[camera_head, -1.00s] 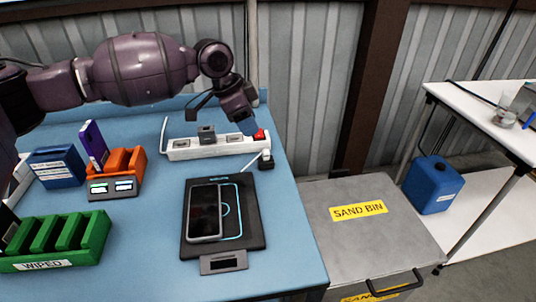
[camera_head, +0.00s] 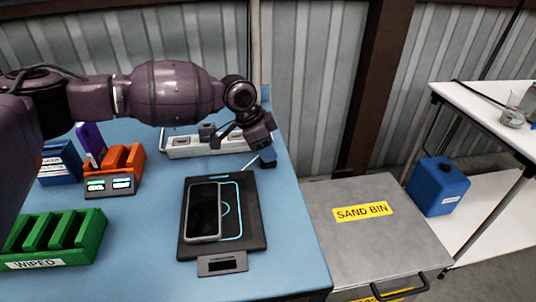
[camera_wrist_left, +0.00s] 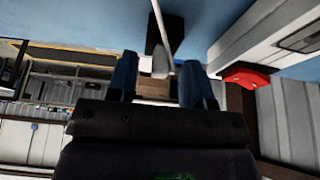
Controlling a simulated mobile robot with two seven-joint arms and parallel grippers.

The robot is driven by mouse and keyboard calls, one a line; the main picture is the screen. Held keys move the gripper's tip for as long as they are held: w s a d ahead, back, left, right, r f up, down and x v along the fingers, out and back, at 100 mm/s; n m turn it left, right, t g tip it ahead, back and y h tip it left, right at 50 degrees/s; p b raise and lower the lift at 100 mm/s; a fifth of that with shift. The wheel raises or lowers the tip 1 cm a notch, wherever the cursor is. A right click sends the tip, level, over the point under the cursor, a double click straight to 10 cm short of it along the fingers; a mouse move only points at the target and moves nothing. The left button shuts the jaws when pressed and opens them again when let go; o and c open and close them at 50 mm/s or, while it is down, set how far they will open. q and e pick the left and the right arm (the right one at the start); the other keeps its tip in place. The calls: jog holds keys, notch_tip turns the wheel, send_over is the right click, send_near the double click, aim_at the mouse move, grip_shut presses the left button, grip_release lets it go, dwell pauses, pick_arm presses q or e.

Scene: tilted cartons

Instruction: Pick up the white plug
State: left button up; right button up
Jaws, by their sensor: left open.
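The white plug (camera_wrist_left: 161,62) shows in the left wrist view, with a white cable running up from it past a black block (camera_wrist_left: 172,35). My left gripper (camera_wrist_left: 160,78) is open, and its two blue fingertips stand on either side of the plug's near end, with gaps visible on both sides. In the head view my left gripper (camera_head: 266,156) is lowered over the plug's place at the back right of the blue table. It hides the plug there; only a bit of the white cable (camera_head: 250,162) shows. My right gripper is not in view.
A white power strip (camera_head: 180,153) lies just behind; its red switch (camera_wrist_left: 250,76) is close to the right finger. A phone (camera_head: 203,211) lies on a black charging pad (camera_head: 250,240). An orange holder (camera_head: 122,160) and green rack (camera_head: 90,240) stand left. A sand bin (camera_head: 370,240) is right.

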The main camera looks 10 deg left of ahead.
pick_arm(q)
jog(key=shift+c, duration=0.5)
grip_shut()
notch_tip(320, 180, up, 20)
jog(key=p, duration=0.2)
jog(key=shift+p, duration=0.3)
jog(key=shift+r, duration=0.15)
jog(key=shift+r+p, duration=0.45)
jog(key=shift+p, duration=0.05)
dwell(0.5)
